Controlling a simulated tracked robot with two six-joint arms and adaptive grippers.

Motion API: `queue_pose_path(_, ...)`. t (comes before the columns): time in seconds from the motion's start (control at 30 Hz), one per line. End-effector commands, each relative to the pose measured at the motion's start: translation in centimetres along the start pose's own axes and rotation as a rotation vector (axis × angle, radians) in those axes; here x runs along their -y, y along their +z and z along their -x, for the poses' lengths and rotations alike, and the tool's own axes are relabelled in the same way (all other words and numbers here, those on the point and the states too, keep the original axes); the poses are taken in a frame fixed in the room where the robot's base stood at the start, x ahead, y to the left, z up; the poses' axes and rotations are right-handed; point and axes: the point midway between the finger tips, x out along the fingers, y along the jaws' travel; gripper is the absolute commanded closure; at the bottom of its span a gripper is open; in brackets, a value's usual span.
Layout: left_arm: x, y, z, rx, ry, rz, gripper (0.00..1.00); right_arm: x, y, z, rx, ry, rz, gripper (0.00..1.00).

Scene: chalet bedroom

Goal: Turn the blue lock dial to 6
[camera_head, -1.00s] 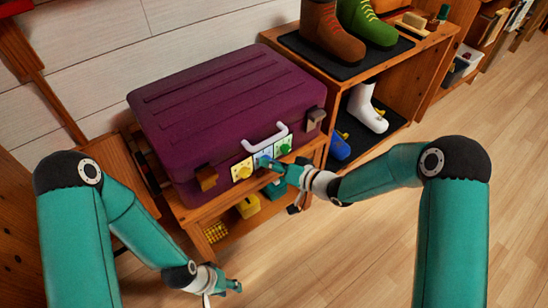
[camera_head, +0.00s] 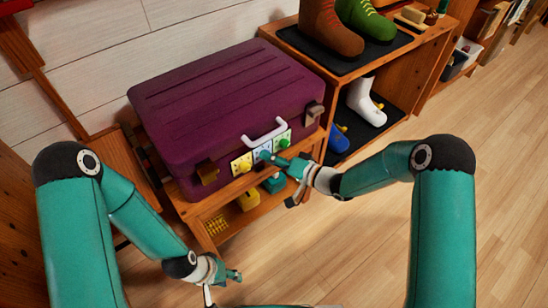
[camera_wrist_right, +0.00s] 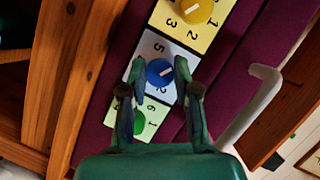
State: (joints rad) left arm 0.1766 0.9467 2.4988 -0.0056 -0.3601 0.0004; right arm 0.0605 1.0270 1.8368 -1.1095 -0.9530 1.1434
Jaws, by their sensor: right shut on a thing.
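The blue lock dial (camera_wrist_right: 160,72) sits on a white plate with black numbers on the front of a purple suitcase (camera_head: 225,105). A white mark shows on the dial; which number it points to is not clear. My right gripper (camera_wrist_right: 160,78) has one finger on each side of the dial and is shut on it. In the head view, the right gripper (camera_head: 275,159) covers part of the blue dial. My left gripper (camera_head: 236,274) hangs low in front of the shelf, away from the suitcase; its finger gap is unclear.
A yellow dial (camera_wrist_right: 188,11) and a green dial (camera_wrist_right: 139,121) flank the blue one closely. A white handle (camera_head: 264,134) stands out just above the dials. The suitcase rests on a wooden shelf unit (camera_head: 205,210). A boot rack stands at the right; the floor in front is clear.

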Motion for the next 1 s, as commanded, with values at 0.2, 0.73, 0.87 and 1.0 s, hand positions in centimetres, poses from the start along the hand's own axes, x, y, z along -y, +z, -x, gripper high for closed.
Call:
queue_pose_path(0.2, 0.0, 0.0, 0.0, 0.000, 0.000, 0.000, 0.60, 0.0, 0.0, -0.1, 0.000, 0.000, 0.001, 0.45)
queue_pose_path(0.73, 0.0, 0.0, 0.1, 0.000, 0.000, 0.000, 0.60, -0.1, -0.1, 1.9, -0.001, 0.003, 0.000, 0.45)
queue_pose_path(0.87, 0.0, 0.0, 0.1, 0.000, 0.000, 0.000, 0.60, -0.1, -0.2, 4.3, -0.004, 0.003, 0.000, 0.45)
queue_pose_path(1.0, 0.0, 0.0, 0.0, 0.000, 0.000, 0.000, 0.60, -0.2, -0.2, 7.2, -0.004, 0.004, -0.001, 0.45)
